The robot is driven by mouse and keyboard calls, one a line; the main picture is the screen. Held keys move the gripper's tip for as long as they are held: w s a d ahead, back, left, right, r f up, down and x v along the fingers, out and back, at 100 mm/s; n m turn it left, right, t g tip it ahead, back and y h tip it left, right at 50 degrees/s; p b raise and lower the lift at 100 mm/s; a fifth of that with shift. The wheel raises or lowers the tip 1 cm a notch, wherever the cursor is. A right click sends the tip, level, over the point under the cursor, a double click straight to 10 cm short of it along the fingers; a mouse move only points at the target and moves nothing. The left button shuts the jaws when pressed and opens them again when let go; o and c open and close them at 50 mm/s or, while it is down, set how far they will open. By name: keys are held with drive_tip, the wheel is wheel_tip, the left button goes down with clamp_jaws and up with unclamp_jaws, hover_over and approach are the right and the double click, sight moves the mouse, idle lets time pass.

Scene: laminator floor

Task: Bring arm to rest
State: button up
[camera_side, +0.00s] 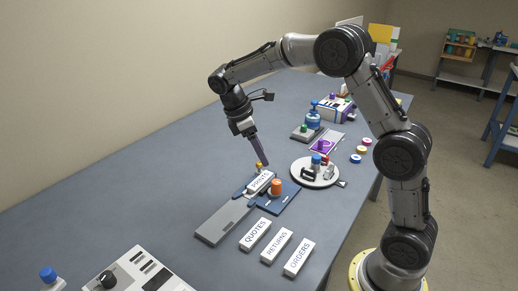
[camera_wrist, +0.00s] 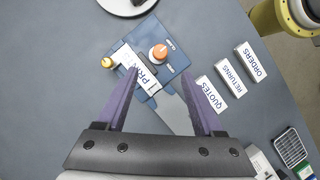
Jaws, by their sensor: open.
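My gripper (camera_side: 261,164) hangs from the bent arm over the middle of the table, its fingers pointing down near a blue fixture (camera_side: 281,205). In the wrist view my gripper (camera_wrist: 159,72) has its two purple fingers spread apart with nothing held between them. A white label block (camera_side: 260,182), its text starting with "PR" in the wrist view (camera_wrist: 147,77), lies at the fixture below the fingers. The left finger partly covers it in the wrist view. I cannot tell the exact height of the fingertips above the block.
An orange knob (camera_side: 276,186) stands on the fixture, and a small yellow knob (camera_wrist: 108,63) is beside it. Blocks marked QUOTES (camera_side: 255,234), RETURNS (camera_side: 274,246) and ORDERS (camera_side: 299,258) lie in front. A round white tray (camera_side: 301,177) with small items stands behind.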

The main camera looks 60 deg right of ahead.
drive_tip(key=shift+w+a+r, duration=0.1)
drive_tip(key=shift+r, duration=0.25)
drive_tip(key=s+a+r+m+t, duration=0.1)
drive_tip(key=s+a+r+t, duration=0.25)
drive_tip(key=s+r, duration=0.85)
drive_tip(key=s+a+f+m+t+y, duration=0.1)
drive_tip(key=s+a+f+m+t, duration=0.1)
drive_tip(key=s+m, duration=0.2)
drive_tip(key=s+a+f+m+t+y, duration=0.2)
drive_tip(key=s+a+f+m+t, duration=0.1)
drive_tip(key=s, duration=0.5)
drive_tip(key=shift+f+m, duration=0.35)
drive_tip(key=shift+m, duration=0.25)
